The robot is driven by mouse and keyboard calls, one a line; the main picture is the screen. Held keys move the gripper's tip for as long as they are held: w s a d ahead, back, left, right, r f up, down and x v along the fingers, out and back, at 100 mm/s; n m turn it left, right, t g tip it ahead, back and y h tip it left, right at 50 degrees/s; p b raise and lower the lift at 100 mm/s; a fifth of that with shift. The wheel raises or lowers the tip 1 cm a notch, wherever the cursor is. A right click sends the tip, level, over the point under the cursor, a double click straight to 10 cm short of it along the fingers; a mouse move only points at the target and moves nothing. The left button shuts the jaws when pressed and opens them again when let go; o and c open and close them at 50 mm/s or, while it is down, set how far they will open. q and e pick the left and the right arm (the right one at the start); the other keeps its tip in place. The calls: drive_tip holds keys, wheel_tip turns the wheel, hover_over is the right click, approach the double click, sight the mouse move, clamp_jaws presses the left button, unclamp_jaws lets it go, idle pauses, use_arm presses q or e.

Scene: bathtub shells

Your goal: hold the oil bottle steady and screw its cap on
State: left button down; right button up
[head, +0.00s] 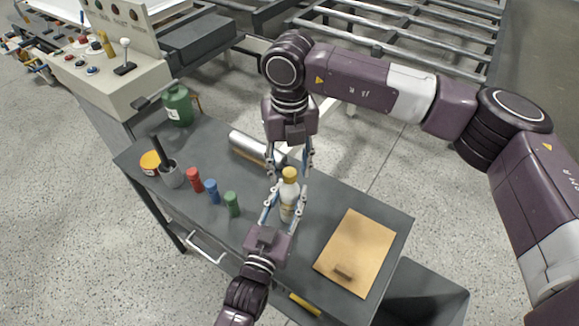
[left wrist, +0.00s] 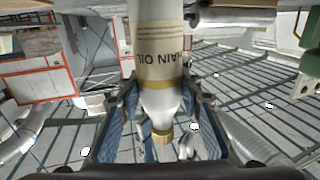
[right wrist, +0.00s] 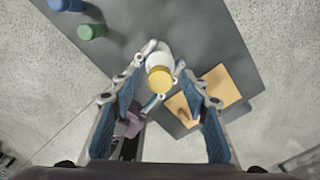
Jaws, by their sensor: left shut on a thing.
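The oil bottle (head: 288,207) is pale with a label and stands upright on the grey table. Its yellow cap (head: 290,174) sits at the top of the neck; how tight it is cannot be told. My left gripper (head: 286,198) is shut on the bottle from the near side. In the left wrist view the bottle (left wrist: 160,62) with its "CHAIN OIL" label appears inverted between the fingers, gold cap (left wrist: 161,136) below. My right gripper (head: 289,168) points down from above, its fingers open on either side of the cap. The right wrist view shows the cap (right wrist: 160,80) between the spread fingers, apart from both.
A brown board (head: 357,250) lies to the right. Red (head: 194,180), blue (head: 212,191) and green (head: 232,204) cylinders stand to the left. A metal cylinder (head: 252,147) lies behind. A grey cup (head: 171,175), a yellow tin (head: 150,162) and a green canister (head: 177,105) stand at the far left.

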wheel_tip(320, 180, up, 12)
idle(0.6)
use_arm(q)
drive_tip(key=c, duration=1.3)
unclamp_jaws()
drive_tip(key=shift+o, duration=0.2)
drive_tip(key=v, duration=1.2)
